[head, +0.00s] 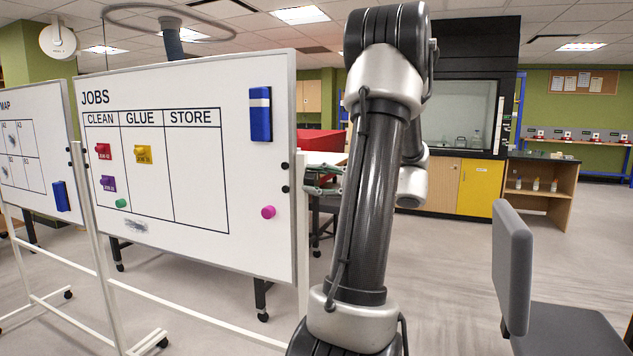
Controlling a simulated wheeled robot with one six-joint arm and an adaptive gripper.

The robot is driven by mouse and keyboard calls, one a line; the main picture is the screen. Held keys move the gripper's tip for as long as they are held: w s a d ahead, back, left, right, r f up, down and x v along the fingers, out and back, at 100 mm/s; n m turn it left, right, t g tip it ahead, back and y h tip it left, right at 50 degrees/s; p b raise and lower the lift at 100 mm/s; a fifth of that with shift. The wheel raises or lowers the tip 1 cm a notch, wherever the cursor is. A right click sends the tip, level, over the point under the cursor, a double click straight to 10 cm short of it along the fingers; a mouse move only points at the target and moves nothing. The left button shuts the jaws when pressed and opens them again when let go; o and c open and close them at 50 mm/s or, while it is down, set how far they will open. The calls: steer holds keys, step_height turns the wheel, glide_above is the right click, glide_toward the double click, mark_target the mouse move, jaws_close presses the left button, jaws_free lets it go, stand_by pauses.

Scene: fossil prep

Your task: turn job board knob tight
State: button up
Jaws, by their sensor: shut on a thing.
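The white job board (180,250) stands in the left half of the head view, headed JOBS with columns CLEAN, GLUE and STORE. My gripper (313,181) is at the board's right edge, beside the upper part of its right post (302,240). It is shut on the job board knob there. The knob itself is too small and covered to make out between the fingers, so how tight it is cannot be seen. My arm hides part of the gripper's right side. Two small dark round pieces show on the board near its right edge.
Tags and round magnets are on the board, with a blue eraser (260,114) at its upper right. A second board (38,160) stands at the left. A grey chair (515,265) is at the right. Open floor lies between my arm and the chair.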

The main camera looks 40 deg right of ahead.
steer(key=o, duration=1)
steer(key=shift+s, duration=0.1)
steer(key=v, duration=1.1)
steer(key=shift+s+d+f, duration=0.1)
steer(key=shift+s+d, duration=0.1)
steer(key=shift+s, duration=0.15)
